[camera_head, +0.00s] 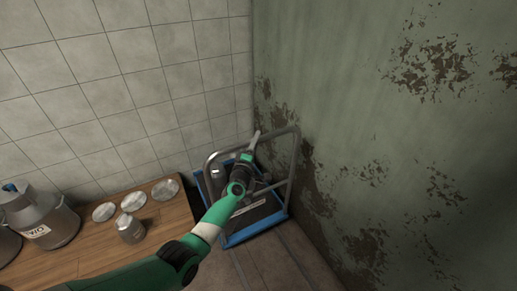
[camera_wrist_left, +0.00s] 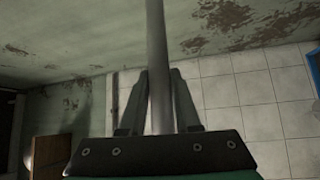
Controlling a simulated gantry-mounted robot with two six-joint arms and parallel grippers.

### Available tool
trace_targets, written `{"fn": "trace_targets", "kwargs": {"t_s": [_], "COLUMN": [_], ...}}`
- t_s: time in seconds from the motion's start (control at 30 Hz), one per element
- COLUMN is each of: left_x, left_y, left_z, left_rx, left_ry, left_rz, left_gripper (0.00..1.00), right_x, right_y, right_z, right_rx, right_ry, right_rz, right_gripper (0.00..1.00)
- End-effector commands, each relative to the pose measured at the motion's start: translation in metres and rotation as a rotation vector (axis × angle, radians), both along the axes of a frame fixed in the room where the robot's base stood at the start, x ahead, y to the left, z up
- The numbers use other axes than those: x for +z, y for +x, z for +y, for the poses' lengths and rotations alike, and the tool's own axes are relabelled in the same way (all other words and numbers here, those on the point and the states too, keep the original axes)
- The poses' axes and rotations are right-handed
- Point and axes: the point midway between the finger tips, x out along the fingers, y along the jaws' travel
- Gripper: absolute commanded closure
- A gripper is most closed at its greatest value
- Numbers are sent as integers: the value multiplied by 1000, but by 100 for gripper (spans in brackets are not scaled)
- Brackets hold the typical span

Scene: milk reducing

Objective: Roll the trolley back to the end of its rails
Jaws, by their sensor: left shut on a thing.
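The trolley stands in the corner between the tiled wall and the peeling green wall. It has a blue-edged deck (camera_head: 258,229) and a grey tubular push handle (camera_head: 294,165). My left gripper (camera_head: 250,150) reaches over the deck to the handle's top bar. In the left wrist view the fingers (camera_wrist_left: 159,85) are shut around a grey bar (camera_wrist_left: 156,35), which looks like that handle. My forearm hides part of the deck. Thin lines that look like rails (camera_head: 268,262) run on the floor in front of the trolley. My right gripper is not in view.
A wooden table (camera_head: 165,231) stands left of the trolley, close to it. It carries a metal milk can (camera_head: 45,220), a small metal pot (camera_head: 129,229) and several round lids (camera_head: 165,189). The green wall (camera_head: 350,120) is close on the right. The floor in front looks clear.

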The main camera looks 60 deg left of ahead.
Motion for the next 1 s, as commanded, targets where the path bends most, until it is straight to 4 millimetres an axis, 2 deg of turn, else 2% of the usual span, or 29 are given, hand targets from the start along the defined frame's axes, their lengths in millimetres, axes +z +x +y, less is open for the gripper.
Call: {"fn": "trace_targets", "kwargs": {"t_s": [0.53, 0.57, 0.7, 0.73, 1.0], "left_x": [-3, -3, -2, -2, 0], "left_y": [0, 0, 0, 1, 1], "left_z": [6, 6, 6, 6, 6], "left_rx": [-2, -2, -2, -2, -2], "left_ry": [-3, -4, -3, -2, 0], "left_rz": [4, 5, 3, 3, 2], "left_gripper": [100, 67, 42, 39, 39], "right_x": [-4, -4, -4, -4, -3], "right_y": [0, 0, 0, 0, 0], "right_z": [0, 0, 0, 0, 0], "right_rx": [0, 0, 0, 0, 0], "right_ry": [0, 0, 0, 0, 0], "right_rz": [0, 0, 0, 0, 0], "right_gripper": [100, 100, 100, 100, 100]}}
